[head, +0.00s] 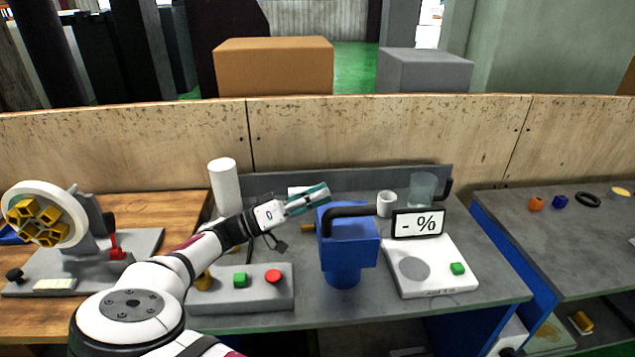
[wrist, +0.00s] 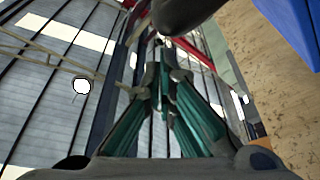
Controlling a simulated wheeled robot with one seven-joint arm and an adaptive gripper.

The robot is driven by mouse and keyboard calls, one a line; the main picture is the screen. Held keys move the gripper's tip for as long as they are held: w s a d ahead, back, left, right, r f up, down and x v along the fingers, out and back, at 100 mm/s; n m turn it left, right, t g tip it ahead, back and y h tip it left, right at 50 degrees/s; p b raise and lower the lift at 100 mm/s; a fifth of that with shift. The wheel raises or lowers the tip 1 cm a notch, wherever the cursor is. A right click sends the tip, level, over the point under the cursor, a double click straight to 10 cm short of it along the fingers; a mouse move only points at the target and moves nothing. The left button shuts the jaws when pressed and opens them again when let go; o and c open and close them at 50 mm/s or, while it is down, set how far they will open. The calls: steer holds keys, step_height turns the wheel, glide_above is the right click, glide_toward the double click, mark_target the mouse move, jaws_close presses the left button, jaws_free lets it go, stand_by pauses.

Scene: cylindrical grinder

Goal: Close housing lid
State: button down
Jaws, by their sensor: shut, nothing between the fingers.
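The blue housing (head: 347,258) stands on the middle workbench, with a black bent handle (head: 350,211) along its top. I cannot clearly separate the lid from the housing or tell how far it is open. My gripper (head: 322,190), with teal fingers, is at the upper left of the housing, by the handle's left end. I cannot tell whether they touch. In the wrist view the fingers (wrist: 162,68) meet at their tips and hold nothing. A dark rounded bar (wrist: 188,12), likely the handle, is just beyond the tips, and a blue surface (wrist: 292,30) shows at the right.
A grey control box (head: 240,292) with green and red buttons stands left of the housing. A white scale (head: 430,275) with a display (head: 418,224) stands right. A white cylinder (head: 224,186), a white cup (head: 386,204) and a glass beaker (head: 423,188) stand behind. A wooden wall (head: 400,135) backs the benches.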

steer(key=shift+s+f, duration=0.5)
steer(key=shift+s, duration=0.1)
